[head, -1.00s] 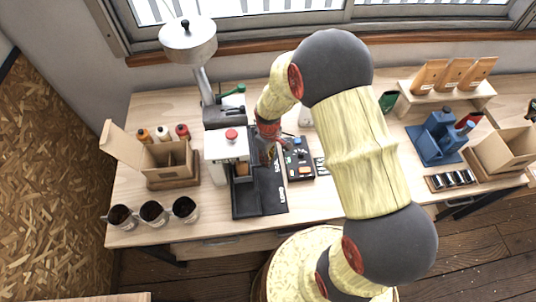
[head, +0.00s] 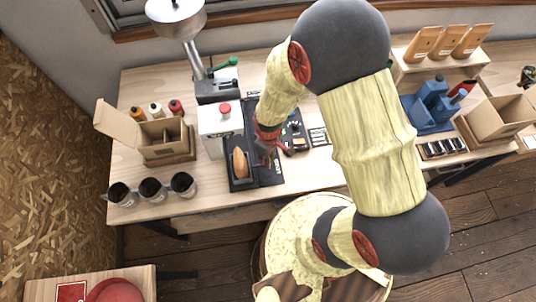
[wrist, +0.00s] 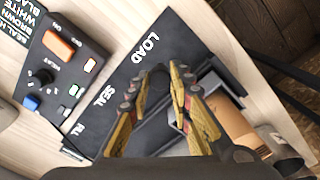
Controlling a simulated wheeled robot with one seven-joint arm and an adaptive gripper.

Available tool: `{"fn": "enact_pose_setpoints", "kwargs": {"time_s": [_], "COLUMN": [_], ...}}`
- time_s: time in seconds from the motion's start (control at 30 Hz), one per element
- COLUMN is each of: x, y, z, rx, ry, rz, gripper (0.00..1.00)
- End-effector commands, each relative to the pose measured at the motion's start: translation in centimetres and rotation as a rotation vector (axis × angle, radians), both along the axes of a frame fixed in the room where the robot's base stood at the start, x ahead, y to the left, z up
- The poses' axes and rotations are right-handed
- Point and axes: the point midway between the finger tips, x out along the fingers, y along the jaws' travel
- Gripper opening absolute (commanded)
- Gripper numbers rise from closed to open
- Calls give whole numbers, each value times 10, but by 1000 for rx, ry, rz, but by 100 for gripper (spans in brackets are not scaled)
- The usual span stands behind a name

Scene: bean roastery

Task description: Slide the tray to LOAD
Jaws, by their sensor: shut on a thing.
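The tray (head: 238,185) sits on a black rail at the left of the bench and carries a brown pouch (head: 239,163) lying in it. It is in front of a white sealing machine (head: 218,122). In the wrist view the tray's grey rim (wrist: 210,78) shows to the right of my fingers, with part of the pouch (wrist: 237,128). My gripper (head: 267,152) is shut on the tray's handle, which my fingers (wrist: 168,80) mostly hide. The LOAD label (wrist: 147,47) is just beyond my fingertips; SEAL (wrist: 103,95) is to the left.
A control box (wrist: 58,68) with buttons stands beside the rail. Several dark-filled cups (head: 152,189) stand at the front left, near an open carton (head: 168,150). A blue holder (head: 432,105) is at the right. Bare bench lies between the cups and the rail.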

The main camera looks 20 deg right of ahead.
Motion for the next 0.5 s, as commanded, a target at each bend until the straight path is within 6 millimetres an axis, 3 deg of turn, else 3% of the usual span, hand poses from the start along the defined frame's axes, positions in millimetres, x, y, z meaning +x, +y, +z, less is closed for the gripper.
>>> {"fn": "enact_pose_setpoints", "kwargs": {"time_s": [0.1,0.13,0.5], "x": [-5,-6,-3], "y": [0,0,0], "z": [-1,-1,-1], "rx": [0,0,-1], "ry": [12,13,8], "rz": [-1,-1,-1], "gripper": [0,23,40]}}
